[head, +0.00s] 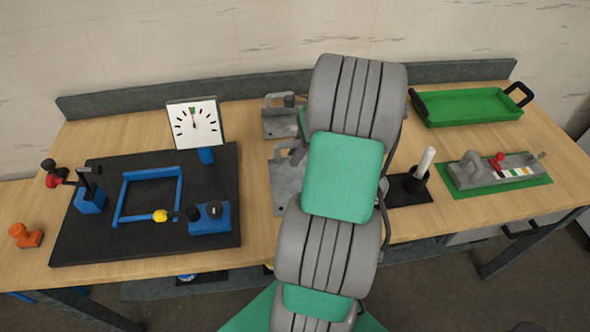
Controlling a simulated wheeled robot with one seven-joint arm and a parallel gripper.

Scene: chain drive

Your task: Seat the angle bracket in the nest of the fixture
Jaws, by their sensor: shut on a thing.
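The fixture looks to be the black plate (85,235) at the left of the table. A blue frame (121,190), perhaps its nest, stands on it, and no part shows inside the frame. Blue clamp blocks (212,219) stand beside the frame, one with a yellow-tipped arm reaching over its front edge. I cannot make out the angle bracket for sure. Grey metal pieces (284,205) stand at mid-table, partly behind my arm. My arm runs up the middle of the picture and hides its own end, so my gripper and whatever it holds are not visible.
A white dial (193,122) stands behind the black plate. An orange object (25,236) sits at the left edge. Right of my arm are a white cylinder (425,162) in a black holder, a grey device (500,170) on a green mat, and a green tray (470,106).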

